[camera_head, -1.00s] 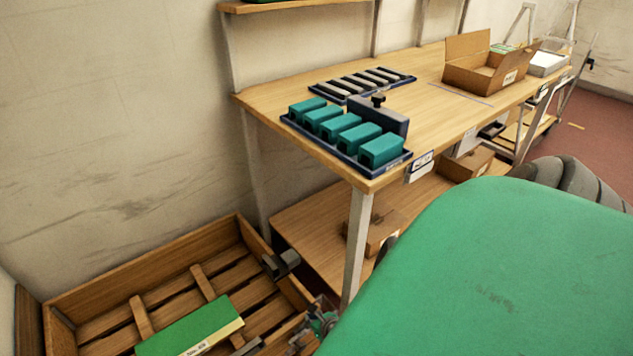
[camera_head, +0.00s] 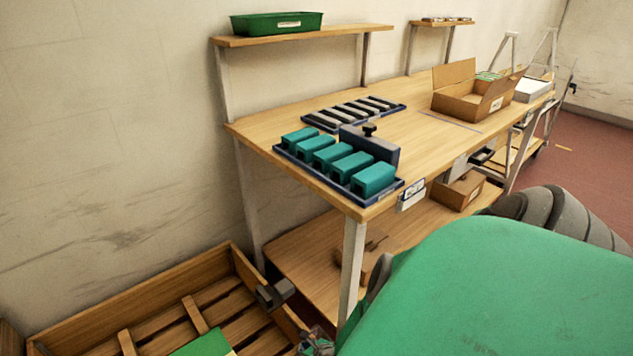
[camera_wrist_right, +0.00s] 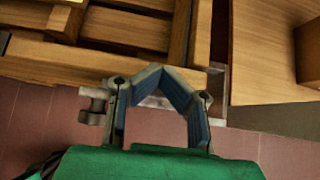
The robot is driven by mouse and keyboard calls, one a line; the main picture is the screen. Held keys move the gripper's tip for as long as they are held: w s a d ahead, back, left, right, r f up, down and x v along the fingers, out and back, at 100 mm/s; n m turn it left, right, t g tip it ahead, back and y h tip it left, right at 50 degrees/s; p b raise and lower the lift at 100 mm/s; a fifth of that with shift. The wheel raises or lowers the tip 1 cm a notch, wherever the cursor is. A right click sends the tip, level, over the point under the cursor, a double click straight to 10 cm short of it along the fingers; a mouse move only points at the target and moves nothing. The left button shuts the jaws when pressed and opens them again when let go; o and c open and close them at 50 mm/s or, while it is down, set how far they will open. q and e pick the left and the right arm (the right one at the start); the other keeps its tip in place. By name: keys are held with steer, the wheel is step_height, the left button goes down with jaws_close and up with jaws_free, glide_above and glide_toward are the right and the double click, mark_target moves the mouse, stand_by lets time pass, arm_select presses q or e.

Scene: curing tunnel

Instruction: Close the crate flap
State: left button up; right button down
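The wooden slatted crate (camera_head: 140,290) is on the floor at the lower left of the head view. It holds a green box (camera_head: 205,345), partly cut off by the bottom edge. The crate's boards also show across the top of the right wrist view (camera_wrist_right: 115,60). I cannot tell which board is the flap; the crate's near side is out of the head view. My right gripper (camera_wrist_right: 160,72) has its fingertips together, with nothing visible between them, near the crate's edge and metal corner. It shows small in the head view (camera_head: 316,346). My left gripper is not in view.
A workbench (camera_head: 425,150) stands right of the crate, with a tray of teal blocks (camera_head: 345,165) near its corner. Its leg (camera_head: 352,265) and lower shelf (camera_head: 310,250) are close to my right gripper.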

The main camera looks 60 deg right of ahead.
steer(key=v, duration=1.1)
steer(key=shift+s+f, duration=0.3)
steer(key=shift+a, duration=0.2)
